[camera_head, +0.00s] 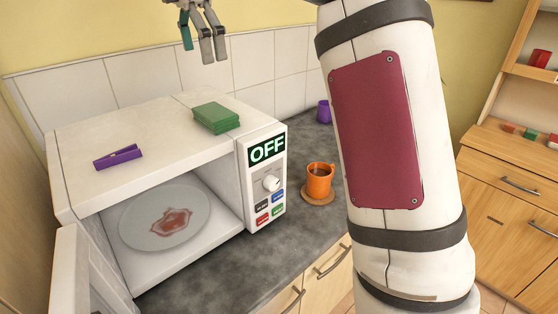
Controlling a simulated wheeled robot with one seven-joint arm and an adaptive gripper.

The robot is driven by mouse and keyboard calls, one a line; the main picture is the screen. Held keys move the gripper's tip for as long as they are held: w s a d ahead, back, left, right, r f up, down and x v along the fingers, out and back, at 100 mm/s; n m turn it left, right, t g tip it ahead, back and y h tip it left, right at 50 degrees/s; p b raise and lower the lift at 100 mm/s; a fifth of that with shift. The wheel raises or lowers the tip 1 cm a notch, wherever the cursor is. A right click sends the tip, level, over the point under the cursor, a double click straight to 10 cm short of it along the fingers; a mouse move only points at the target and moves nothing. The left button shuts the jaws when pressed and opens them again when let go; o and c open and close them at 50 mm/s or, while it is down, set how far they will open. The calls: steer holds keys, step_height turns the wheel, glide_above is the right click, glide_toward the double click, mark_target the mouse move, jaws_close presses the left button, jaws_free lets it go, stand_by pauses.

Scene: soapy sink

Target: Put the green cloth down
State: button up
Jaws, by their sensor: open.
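The green cloth (216,117), a folded stack, lies flat on top of the white microwave (150,122), near its right end and above the OFF display. My gripper (204,50) is open at the top of the view, above and apart from the cloth. Its fingers point down, and one has a teal part. Nothing shows between the fingers. The upper part of the gripper is cut off by the frame's top edge.
A purple clip-like object (118,157) lies on the microwave's left side. The microwave's door (85,275) is open; a stained plate (165,217) sits inside. An orange mug (320,181) on a coaster and a purple cup (324,112) stand on the dark counter (285,235).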

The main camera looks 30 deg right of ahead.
steer(key=s+a+f+m+t+h, duration=0.1)
steer(key=s+m+t, duration=0.2)
steer(key=s+m, duration=1)
steer(key=s+d+f+m+t, duration=0.1)
steer(key=s+f+m, duration=0.2)
steer(key=s, duration=0.6)
steer(key=s+d+f+m+t+y, duration=0.1)
steer(key=s+f+m, duration=0.2)
steer(key=s+f, duration=0.5)
steer(key=shift+s+d+f+t+y, duration=0.25)
steer(key=shift+s+t+y, duration=0.05)
steer(key=shift+s, duration=0.2)
